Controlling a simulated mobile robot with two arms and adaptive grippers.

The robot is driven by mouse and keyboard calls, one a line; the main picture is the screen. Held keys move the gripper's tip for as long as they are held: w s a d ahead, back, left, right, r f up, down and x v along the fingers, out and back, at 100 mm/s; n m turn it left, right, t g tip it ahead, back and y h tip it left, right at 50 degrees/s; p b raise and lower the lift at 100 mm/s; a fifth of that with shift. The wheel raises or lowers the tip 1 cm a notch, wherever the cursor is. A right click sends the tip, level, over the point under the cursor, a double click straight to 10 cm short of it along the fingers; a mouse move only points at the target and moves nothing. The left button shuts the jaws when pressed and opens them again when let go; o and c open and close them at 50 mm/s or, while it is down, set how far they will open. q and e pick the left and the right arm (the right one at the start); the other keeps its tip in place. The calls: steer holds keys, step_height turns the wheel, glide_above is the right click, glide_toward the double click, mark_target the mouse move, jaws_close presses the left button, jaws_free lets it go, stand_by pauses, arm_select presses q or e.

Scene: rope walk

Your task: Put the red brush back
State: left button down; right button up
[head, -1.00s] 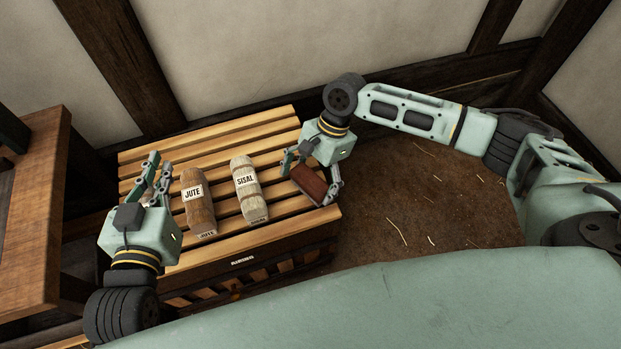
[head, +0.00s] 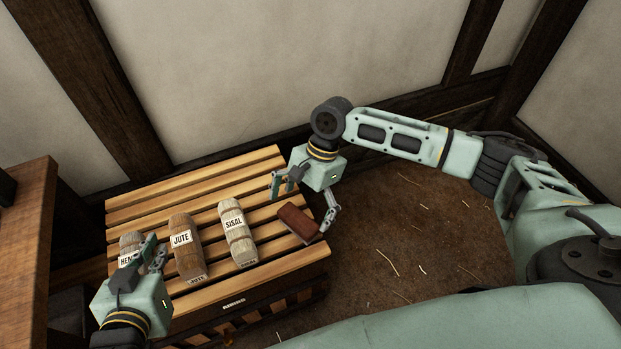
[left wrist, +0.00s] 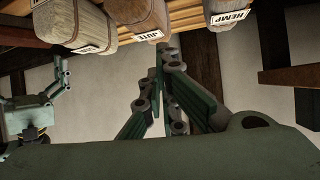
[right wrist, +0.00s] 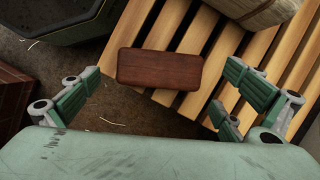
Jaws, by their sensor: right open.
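The red brush shows as a reddish-brown block (head: 298,224) at the right end of the slatted crate top (head: 262,262). It also shows whole in the right wrist view (right wrist: 160,69), its left part seen against the dark floor. My right gripper (head: 305,198) is open above the brush, its fingers apart on either side and clear of it. In the right wrist view the open fingers (right wrist: 165,100) are empty. My left gripper (head: 153,252) is empty over the left part of the crate, in front of the HEMP bundle; its fingers (left wrist: 164,62) are together.
Bundles labelled HEMP (head: 130,243), JUTE (head: 186,250) and SISAL (head: 238,240) lie in a row on the crate, left of the brush. A wooden table (head: 30,230) stands at the left. Walls close in behind; the brown floor (head: 400,240) lies right.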

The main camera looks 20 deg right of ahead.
steer(key=p+v, duration=0.3)
steer(key=v, duration=0.5)
steer(key=s+a+f+n+t, duration=0.1)
steer(key=s+a+f+n, duration=0.1)
steer(key=s+a+n, duration=0.1)
steer(key=s+a+f+n, duration=0.2)
steer(key=s+a+n, duration=0.2)
steer(key=s+a+f+n+t, duration=0.1)
steer(key=s+a+f+n, duration=0.1)
steer(key=s+a+n, duration=0.1)
steer(key=shift+s+a+f+n+t+y, duration=0.2)
steer(key=shift+s+a+n+t+y, duration=0.15)
steer(key=shift+a+n, duration=0.2)
arm_select(q)
steer(key=s+a+f+g+y, duration=0.1)
steer(key=s+a+f+g, duration=0.1)
steer(key=s+f+g, duration=0.2)
steer(key=s+a+f+g+y, duration=0.1)
steer(key=s+a+f+g, duration=0.2)
steer(key=s, duration=0.7)
steer(key=shift+s+f+g, duration=0.2)
steer(key=shift+f+g, duration=0.3)
steer(key=shift+g, duration=0.2)
arm_select(e)
steer(key=s+d+n+t+h, duration=0.3)
steer(key=s+d, duration=0.7)
steer(key=d, duration=0.4)
steer(key=shift+n+h, duration=0.55)
steer(key=shift+h, duration=0.3)
